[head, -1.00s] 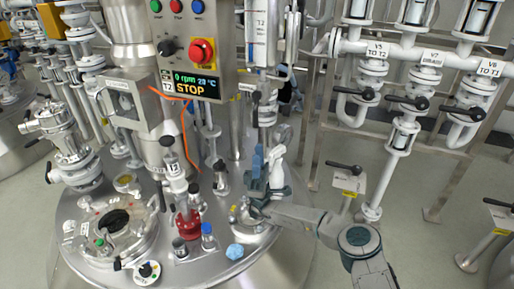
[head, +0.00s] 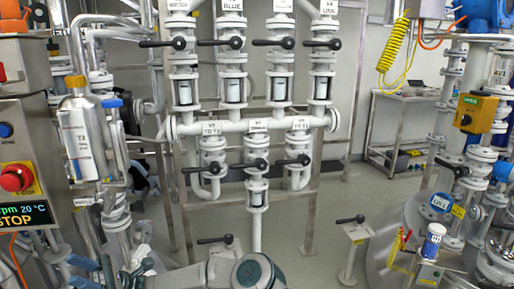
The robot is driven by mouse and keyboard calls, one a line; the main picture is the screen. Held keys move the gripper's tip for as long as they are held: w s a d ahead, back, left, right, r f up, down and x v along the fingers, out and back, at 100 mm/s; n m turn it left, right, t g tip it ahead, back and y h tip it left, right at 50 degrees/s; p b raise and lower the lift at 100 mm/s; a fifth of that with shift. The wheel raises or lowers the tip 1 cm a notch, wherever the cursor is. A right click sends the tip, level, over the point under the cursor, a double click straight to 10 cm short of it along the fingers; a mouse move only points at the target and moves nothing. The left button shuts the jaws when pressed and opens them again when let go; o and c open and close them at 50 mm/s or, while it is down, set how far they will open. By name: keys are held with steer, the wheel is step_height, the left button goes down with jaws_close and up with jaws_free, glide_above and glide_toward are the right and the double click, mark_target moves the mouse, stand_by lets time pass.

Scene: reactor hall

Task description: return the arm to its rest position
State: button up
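The fingers of my gripper are not shown; the bottom edge cuts the view off there. I cannot see whether anything is held.
A valve rack (head: 257,126) with labelled pipes and black handles stands beyond my arm. The control panel (head: 22,170) reading STOP and a silver bottle (head: 82,135) are at left. A second vessel (head: 400,235) is at right. A small table (head: 405,95) stands behind.

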steer(key=s+d+r+t+h+p, duration=0.35)
steer(key=s+d+t+p, duration=0.35)
steer(key=t, duration=0.5)
steer(key=w+d+r+m+t+h+p, duration=0.1)
steer(key=w+d+t+h+p, duration=0.15)
steer(key=d+t, duration=0.7)
steer(key=w+d+r+m+t+h+p, duration=0.1)
steer(key=w+d+r+t+h+p, duration=0.15)
steer(key=d, duration=1.35)
steer(key=s+d+r+t+h+p, duration=0.1)
steer(key=s+d+r+t+p, duration=0.1)
steer(key=d, duration=0.8)
steer(key=s+d+r+t+h+p, duration=0.1)
steer(key=d+r+t+h+p, duration=0.1)
steer(key=d, duration=0.8)
step_height(320, 180, up, 2)
steer(key=shift+s+d+r+m+t+p, duration=0.1)
steer(key=shift+s+d+m+t+p, duration=0.25)
steer(key=shift+t+p, duration=0.55)
steer(key=shift+a, duration=0.15)
